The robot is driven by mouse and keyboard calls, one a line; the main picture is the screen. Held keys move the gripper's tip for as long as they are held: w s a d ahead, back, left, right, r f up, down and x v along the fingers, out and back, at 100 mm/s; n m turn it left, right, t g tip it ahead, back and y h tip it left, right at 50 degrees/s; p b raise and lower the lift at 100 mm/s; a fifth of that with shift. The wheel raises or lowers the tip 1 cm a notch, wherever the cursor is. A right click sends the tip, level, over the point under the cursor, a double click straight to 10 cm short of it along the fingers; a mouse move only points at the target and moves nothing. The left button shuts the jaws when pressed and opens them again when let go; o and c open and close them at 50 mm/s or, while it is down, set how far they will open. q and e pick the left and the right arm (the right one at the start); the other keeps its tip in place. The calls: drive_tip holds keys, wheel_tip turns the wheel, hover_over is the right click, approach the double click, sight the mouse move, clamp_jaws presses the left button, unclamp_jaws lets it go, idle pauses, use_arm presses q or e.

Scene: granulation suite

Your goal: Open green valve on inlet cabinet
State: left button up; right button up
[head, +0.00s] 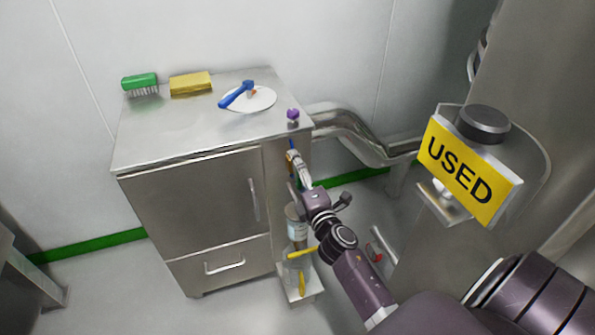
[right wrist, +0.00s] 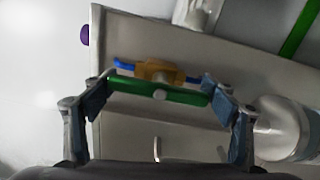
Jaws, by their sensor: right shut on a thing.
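The grey inlet cabinet (head: 195,205) stands against the wall with its door and drawer closed. The green valve (right wrist: 185,97) shows in the right wrist view as a green bar handle lying crosswise, with a bolt at its middle and a brass-coloured body (right wrist: 152,69) behind it. My right gripper (head: 296,178) is at the cabinet's right side. Its two fingers sit at the two ends of the green handle, shut on it. In the head view the gripper hides the handle. My left gripper is not in view.
A blue handle (right wrist: 124,65) shows behind the green one. A green brush (head: 139,80), yellow sponge (head: 190,84) and white plate (head: 262,101) lie on top. A yellow USED sign (head: 470,172) stands right.

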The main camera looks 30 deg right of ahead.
drive_tip(key=o, duration=1.1)
drive_tip(key=v, duration=1.2)
